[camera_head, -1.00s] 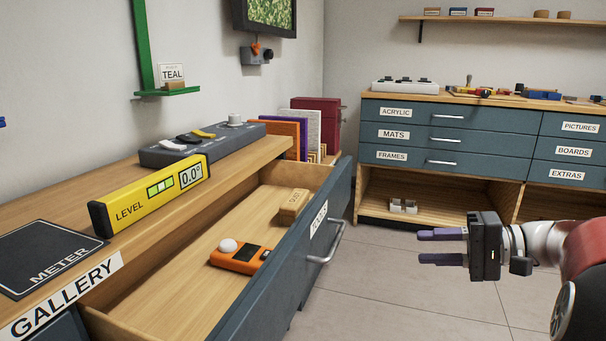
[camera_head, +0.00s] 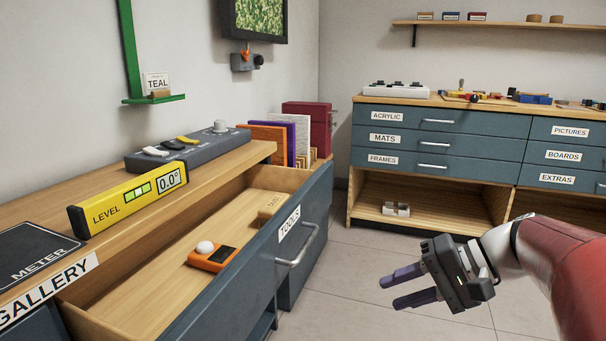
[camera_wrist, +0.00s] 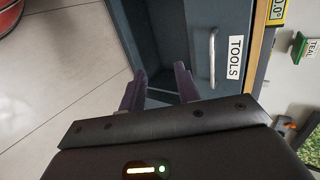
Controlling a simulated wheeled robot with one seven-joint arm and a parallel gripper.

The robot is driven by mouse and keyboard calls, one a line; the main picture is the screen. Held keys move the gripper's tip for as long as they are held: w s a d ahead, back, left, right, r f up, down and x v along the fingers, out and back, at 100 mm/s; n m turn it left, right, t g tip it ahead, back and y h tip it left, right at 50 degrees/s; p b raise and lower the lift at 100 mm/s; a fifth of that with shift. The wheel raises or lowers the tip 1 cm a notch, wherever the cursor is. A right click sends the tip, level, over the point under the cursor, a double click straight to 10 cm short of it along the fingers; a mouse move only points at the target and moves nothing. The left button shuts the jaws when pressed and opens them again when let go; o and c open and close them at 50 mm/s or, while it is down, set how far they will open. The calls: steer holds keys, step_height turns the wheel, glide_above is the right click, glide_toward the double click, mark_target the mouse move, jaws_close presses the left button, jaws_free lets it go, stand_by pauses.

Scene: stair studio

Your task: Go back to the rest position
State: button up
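My gripper (camera_head: 408,289) is at the lower right of the head view, over the open floor to the right of the tools drawer. Its two purple fingers point left and stand apart with nothing between them. They also show apart in the wrist view (camera_wrist: 160,90), with the front of the tools drawer (camera_wrist: 222,60) beyond them. In the head view the tools drawer (camera_head: 262,262) is pulled open. An orange device (camera_head: 213,257) with a white knob and a tan block (camera_head: 272,203) marked DUST lie in it.
The gallery counter (camera_head: 225,160) carries a yellow level (camera_head: 130,198), a grey switch box (camera_head: 190,150) and a dark meter pad (camera_head: 35,252). A blue drawer cabinet (camera_head: 440,142) stands at the back with open shelves below. The tiled floor (camera_head: 340,290) between them is clear.

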steer(key=s+f+n+t+h+p, duration=0.2)
steer(key=s+h+p, duration=0.3)
steer(key=s+h, duration=0.5)
steer(key=s+a+n, duration=0.1)
steer(key=s, duration=0.2)
steer(key=shift+f+n+t+h, duration=0.2)
steer(key=shift+n+t+h, duration=0.2)
